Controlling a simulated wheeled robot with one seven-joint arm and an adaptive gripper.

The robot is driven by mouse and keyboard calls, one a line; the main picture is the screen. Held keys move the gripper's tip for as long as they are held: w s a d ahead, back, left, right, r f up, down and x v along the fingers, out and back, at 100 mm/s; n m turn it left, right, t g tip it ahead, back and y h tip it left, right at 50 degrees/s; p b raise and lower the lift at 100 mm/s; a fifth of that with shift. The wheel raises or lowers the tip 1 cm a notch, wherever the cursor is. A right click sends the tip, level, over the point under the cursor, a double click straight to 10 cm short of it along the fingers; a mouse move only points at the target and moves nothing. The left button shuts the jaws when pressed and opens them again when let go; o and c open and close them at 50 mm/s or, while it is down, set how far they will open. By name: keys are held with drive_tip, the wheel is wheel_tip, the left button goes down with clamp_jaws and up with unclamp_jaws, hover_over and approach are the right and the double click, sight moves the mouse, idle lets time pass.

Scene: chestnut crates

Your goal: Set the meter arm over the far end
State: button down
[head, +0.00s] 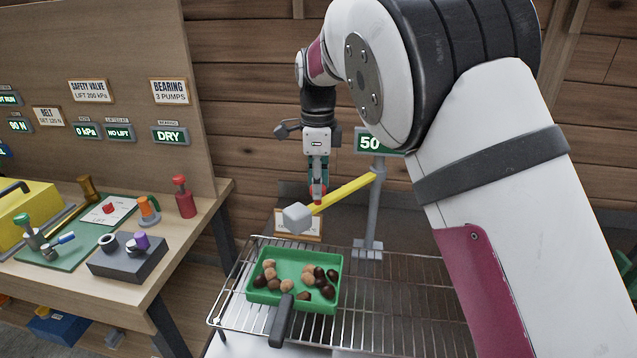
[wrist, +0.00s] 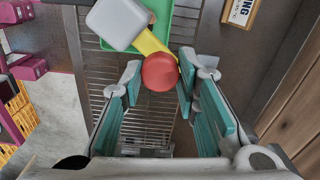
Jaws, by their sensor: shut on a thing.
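The meter arm is a yellow bar (head: 347,192) with a pale grey block (head: 297,217) at its free end and a red knob (wrist: 160,72) on top. It reaches left from a grey post (head: 376,215) with a display reading 50. My gripper (head: 318,188) points down and is shut on the red knob. The grey block (wrist: 117,22) hangs above the back of a green tray (head: 329,299) of brown and tan chestnuts. In the wrist view the knob sits between the teal-padded fingers, and the tray is partly hidden behind the bar.
The tray, with a black handle (head: 282,322), rests on a wire rack (head: 395,318). A wooden bench (head: 170,245) on the left holds a grey block with knobs, a red bottle and a yellow box. The rack right of the tray is bare. A plank wall stands behind.

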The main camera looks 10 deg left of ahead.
drive_tip(key=c, duration=1.2)
unclamp_jaws()
wheel_tip(320, 180, up, 12)
drive_tip(key=shift+d, duration=0.15)
